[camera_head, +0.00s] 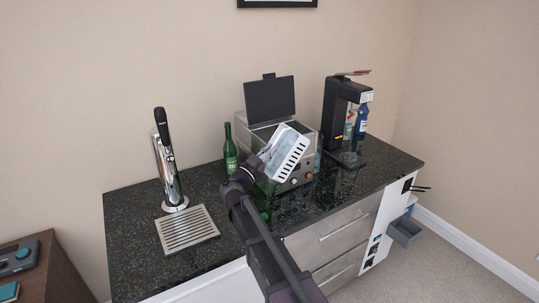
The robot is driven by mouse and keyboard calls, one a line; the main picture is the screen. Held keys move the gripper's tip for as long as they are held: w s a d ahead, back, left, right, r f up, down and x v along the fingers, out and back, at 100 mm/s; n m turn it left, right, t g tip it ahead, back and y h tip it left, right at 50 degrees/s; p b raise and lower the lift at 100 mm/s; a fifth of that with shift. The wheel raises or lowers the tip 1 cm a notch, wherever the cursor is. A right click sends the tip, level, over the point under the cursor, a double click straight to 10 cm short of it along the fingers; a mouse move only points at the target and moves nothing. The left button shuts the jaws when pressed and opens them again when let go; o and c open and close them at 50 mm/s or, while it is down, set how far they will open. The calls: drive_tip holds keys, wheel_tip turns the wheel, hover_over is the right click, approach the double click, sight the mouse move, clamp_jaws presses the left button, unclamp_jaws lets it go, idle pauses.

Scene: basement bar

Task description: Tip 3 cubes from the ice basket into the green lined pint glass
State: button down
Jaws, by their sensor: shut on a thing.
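My gripper (264,161) is shut on the white slotted ice basket (290,158). It holds the basket in the air above the dark counter, strongly tilted, with its slotted side to the right. Pale blue, ice-like contents show in the basket, but I cannot count separate cubes. A greenish see-through shape (268,184) stands just below the basket, partly behind my arm. It may be the green lined pint glass, but I cannot make out its rim or line. I cannot tell whether any ice is in it.
The ice machine (272,97) with its lid up stands behind the basket. A green bottle (229,150) stands left of it. A black dispenser (337,110) with bottles is at right. A chrome tap (167,165) and drip tray (187,230) are at left.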

drive_tip(key=shift+s+a+r, duration=0.1)
drive_tip(key=shift+a, duration=0.1)
drive_tip(key=shift+s+a+n+t+h+b, duration=0.2)
drive_tip(key=shift+a+n+t+h+b, duration=0.15)
drive_tip(key=shift+t+b, duration=0.4)
idle(0.4)
drive_tip(key=shift+r, duration=0.1)
drive_tip(key=shift+w+d+r+g+p, duration=0.1)
drive_tip(key=shift+w+d+g+p, duration=0.2)
drive_tip(key=shift+d+g+p, duration=0.5)
drive_tip(key=shift+w+m+g+y+p, duration=0.15)
drive_tip(key=shift+m+g+y+p, duration=0.3)
drive_tip(key=shift+p, duration=0.5)
drive_tip(key=shift+w+d+f+m, duration=0.15)
drive_tip(key=shift+f+m, duration=0.15)
drive_tip(key=shift+f, duration=0.15)
